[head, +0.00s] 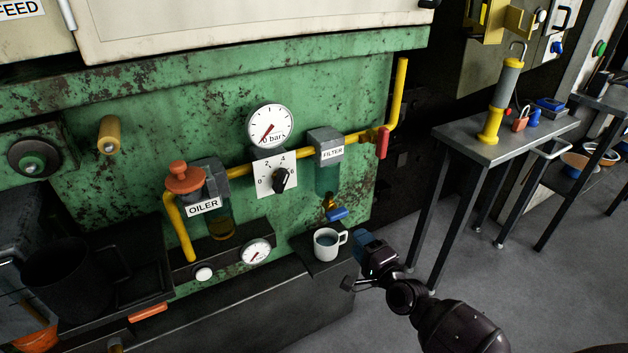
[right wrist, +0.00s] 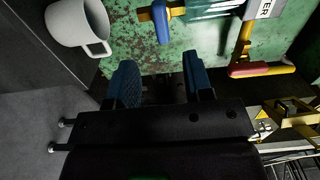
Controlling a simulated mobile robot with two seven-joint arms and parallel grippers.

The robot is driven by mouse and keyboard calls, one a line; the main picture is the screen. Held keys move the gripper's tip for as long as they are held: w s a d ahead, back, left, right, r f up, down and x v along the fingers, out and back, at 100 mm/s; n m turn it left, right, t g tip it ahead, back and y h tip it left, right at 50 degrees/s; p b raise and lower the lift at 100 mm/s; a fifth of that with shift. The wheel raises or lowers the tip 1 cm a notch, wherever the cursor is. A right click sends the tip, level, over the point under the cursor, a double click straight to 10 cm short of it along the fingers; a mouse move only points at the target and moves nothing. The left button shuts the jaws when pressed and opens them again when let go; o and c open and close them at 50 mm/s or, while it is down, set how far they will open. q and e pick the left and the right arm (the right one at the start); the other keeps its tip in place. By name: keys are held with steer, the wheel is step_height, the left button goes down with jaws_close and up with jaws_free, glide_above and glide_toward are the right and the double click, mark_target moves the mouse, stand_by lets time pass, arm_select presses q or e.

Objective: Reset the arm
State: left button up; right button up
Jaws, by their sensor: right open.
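My right gripper (head: 362,246) reaches in from the bottom right in the head view, on its dark arm. It is just right of a white mug (head: 326,244), apart from it as far as I can tell. In the right wrist view, the two blue fingers of the gripper (right wrist: 159,78) stand apart with nothing between them. The white mug also shows at the top left there (right wrist: 72,22), outside the fingers. In the head view the mug stands upright on a dark ledge below the filter, with liquid in it. My left gripper is not in view.
A green machine panel carries a gauge (head: 269,126), a filter (head: 325,146), an oiler (head: 204,193) and yellow pipes. A red-handled valve (head: 382,142) sits right of the filter. A dark jug (head: 75,283) stands lower left. A metal table (head: 490,145) stands right; grey floor lies between.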

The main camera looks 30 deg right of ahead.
steer(key=s+a+n+g+y+p, duration=0.25)
steer(key=s+a+n, duration=0.35)
steer(key=n, duration=0.9)
arm_select(q)
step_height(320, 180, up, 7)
steer(key=p, duration=0.5)
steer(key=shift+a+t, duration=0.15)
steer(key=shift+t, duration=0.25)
arm_select(e)
steer(key=s+a+n+g+h, duration=0.1)
steer(key=s+a+n+g, duration=0.1)
steer(key=s, duration=0.9)
steer(key=s+a+n+g+h, duration=0.1)
steer(key=s+a+n+g, duration=0.1)
steer(key=s, duration=0.9)
steer(key=shift+s+r, duration=0.2)
steer(key=shift+s, duration=0.1)
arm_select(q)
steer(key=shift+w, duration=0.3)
arm_select(e)
steer(key=shift+a+g+h, duration=0.1)
steer(key=shift+g+h, duration=0.15)
